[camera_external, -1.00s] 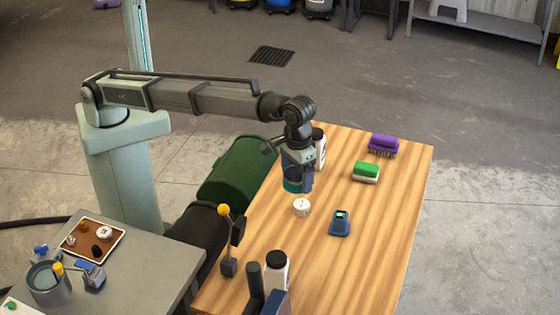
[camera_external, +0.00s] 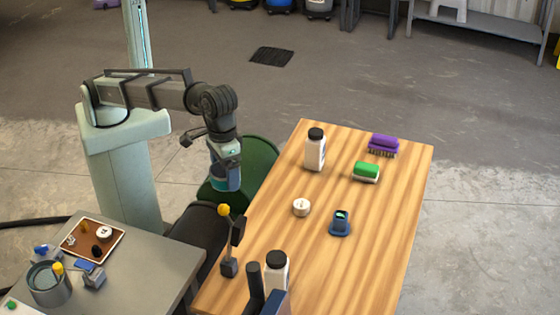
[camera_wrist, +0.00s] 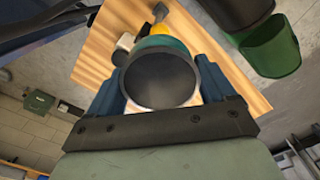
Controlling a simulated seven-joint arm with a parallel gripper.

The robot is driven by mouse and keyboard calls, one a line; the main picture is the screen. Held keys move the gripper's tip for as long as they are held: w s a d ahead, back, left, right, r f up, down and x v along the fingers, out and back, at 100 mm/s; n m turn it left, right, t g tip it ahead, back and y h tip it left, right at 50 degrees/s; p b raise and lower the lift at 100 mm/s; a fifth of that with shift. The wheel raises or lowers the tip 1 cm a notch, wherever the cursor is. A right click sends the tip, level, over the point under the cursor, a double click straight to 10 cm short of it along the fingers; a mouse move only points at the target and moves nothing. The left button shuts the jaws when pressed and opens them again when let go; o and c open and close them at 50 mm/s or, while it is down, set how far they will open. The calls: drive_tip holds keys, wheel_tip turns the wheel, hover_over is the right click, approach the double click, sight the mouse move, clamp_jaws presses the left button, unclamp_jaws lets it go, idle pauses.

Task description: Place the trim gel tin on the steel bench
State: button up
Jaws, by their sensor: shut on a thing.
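My gripper (camera_external: 225,176) hangs in the air left of the wooden table, in front of the dark green bin. It is shut on a round tin with a teal rim (camera_external: 229,185), taken to be the trim gel tin. In the wrist view the tin's dark round face (camera_wrist: 160,80) fills the space between my two blue fingers. The grey steel bench (camera_external: 165,250) stands at the lower left, nearer the camera than my gripper. No label on the tin is readable.
The bench holds a brown tray (camera_external: 80,252), a grey pot (camera_external: 48,286) and a small clamp-like item (camera_external: 94,277). A yellow-knobbed lever (camera_external: 226,240) stands at the wooden table's (camera_external: 300,245) left edge. The bench's right part is clear.

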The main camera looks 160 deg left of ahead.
drive_tip(key=m, duration=0.1)
hover_over(161, 263)
drive_tip(key=shift+d+f, duration=0.1)
drive_tip(key=shift+f, duration=14.05)
drive_tip(key=shift+f, duration=0.1)
drive_tip(key=o, duration=1.1)
drive_tip(key=shift+c, duration=0.2)
wheel_tip(161, 263, up, 12)
